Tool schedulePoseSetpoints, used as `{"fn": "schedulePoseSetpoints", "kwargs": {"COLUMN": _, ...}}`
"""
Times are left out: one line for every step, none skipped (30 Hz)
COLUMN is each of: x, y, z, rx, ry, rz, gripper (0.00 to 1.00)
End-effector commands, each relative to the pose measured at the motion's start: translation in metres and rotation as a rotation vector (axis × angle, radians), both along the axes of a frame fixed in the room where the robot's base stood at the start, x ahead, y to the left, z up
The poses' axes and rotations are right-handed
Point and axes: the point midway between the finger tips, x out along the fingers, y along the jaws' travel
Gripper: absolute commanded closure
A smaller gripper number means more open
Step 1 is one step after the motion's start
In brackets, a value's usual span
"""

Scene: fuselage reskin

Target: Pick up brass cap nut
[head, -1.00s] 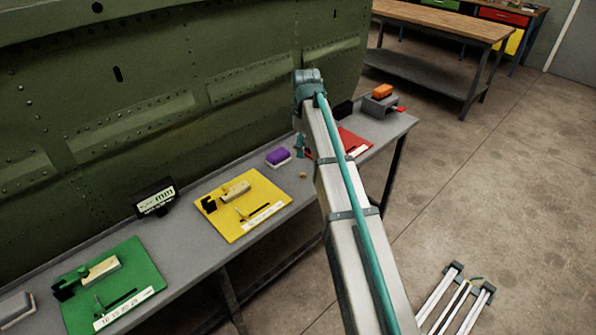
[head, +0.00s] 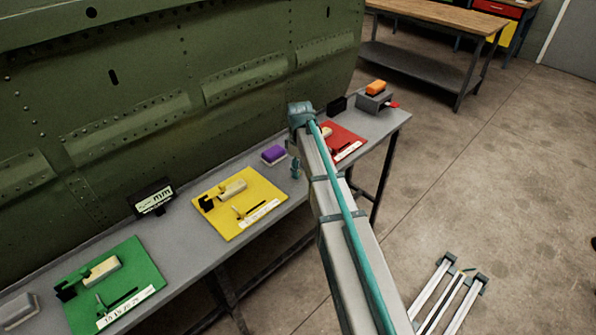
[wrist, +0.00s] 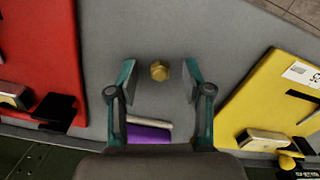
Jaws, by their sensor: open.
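The brass cap nut (wrist: 159,71) is a small golden piece on the grey bench (wrist: 232,45) in the wrist view. My gripper (wrist: 158,78) is open, with one teal finger on each side of the nut and a gap on both sides. In the head view my gripper (head: 295,169) points down over the bench between the yellow and red boards, and I cannot make out the nut there.
A purple-topped block (head: 273,154) lies close to my gripper. A yellow board (head: 215,222), a red board (head: 352,137) and a green board (head: 145,255) carry small tools. A green riveted panel (head: 200,120) rises behind the bench.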

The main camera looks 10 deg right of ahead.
Motion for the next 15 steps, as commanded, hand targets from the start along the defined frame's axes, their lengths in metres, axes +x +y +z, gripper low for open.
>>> {"fn": "schedulePoseSetpoints", "kwargs": {"x": -0.0003, "y": 0.0, "z": -0.002, "rx": 0.001, "ry": 0.001, "rz": 0.0, "gripper": 0.5}}
{"fn": "schedulePoseSetpoints", "kwargs": {"x": -0.0003, "y": 0.0, "z": -0.0027, "rx": 0.0, "ry": 0.0, "rz": 0.0, "gripper": 0.5}}
{"fn": "schedulePoseSetpoints", "kwargs": {"x": -0.0001, "y": 0.0, "z": -0.003, "rx": 0.0, "ry": 0.0, "rz": 0.0, "gripper": 0.5}}
{"fn": "schedulePoseSetpoints", "kwargs": {"x": -0.0001, "y": 0.0, "z": -0.003, "rx": 0.0, "ry": 0.0, "rz": 0.0, "gripper": 0.5}}
{"fn": "schedulePoseSetpoints", "kwargs": {"x": -0.0001, "y": 0.0, "z": -0.003, "rx": 0.0, "ry": 0.0, "rz": 0.0, "gripper": 0.5}}
{"fn": "schedulePoseSetpoints", "kwargs": {"x": -0.0001, "y": -0.0001, "z": -0.0029, "rx": 0.0, "ry": 0.0, "rz": 0.0, "gripper": 0.5}}
{"fn": "schedulePoseSetpoints", "kwargs": {"x": -0.0001, "y": -0.0001, "z": -0.0029, "rx": 0.0, "ry": 0.0, "rz": 0.0, "gripper": 0.5}}
{"fn": "schedulePoseSetpoints", "kwargs": {"x": -0.0001, "y": -0.0001, "z": -0.0028, "rx": 0.0, "ry": 0.0, "rz": 0.0, "gripper": 0.53}}
{"fn": "schedulePoseSetpoints", "kwargs": {"x": -0.0001, "y": -0.0001, "z": -0.0028, "rx": 0.0, "ry": 0.0, "rz": 0.0, "gripper": 0.6}}
{"fn": "schedulePoseSetpoints", "kwargs": {"x": -0.0001, "y": -0.0001, "z": -0.0028, "rx": 0.0, "ry": 0.0, "rz": 0.0, "gripper": 0.65}}
{"fn": "schedulePoseSetpoints", "kwargs": {"x": -0.0001, "y": -0.0001, "z": -0.0027, "rx": 0.0, "ry": 0.0, "rz": 0.0, "gripper": 0.7}}
{"fn": "schedulePoseSetpoints", "kwargs": {"x": -0.0001, "y": -0.0001, "z": -0.0027, "rx": 0.0, "ry": 0.0, "rz": 0.0, "gripper": 0.77}}
{"fn": "schedulePoseSetpoints", "kwargs": {"x": -0.0001, "y": -0.0001, "z": -0.0027, "rx": 0.0, "ry": 0.0, "rz": 0.0, "gripper": 0.82}}
{"fn": "schedulePoseSetpoints", "kwargs": {"x": -0.0001, "y": -0.0001, "z": -0.0026, "rx": 0.0, "ry": 0.0, "rz": 0.0, "gripper": 0.87}}
{"fn": "schedulePoseSetpoints", "kwargs": {"x": -0.0001, "y": -0.0001, "z": -0.0026, "rx": 0.0, "ry": 0.0, "rz": 0.0, "gripper": 0.93}}
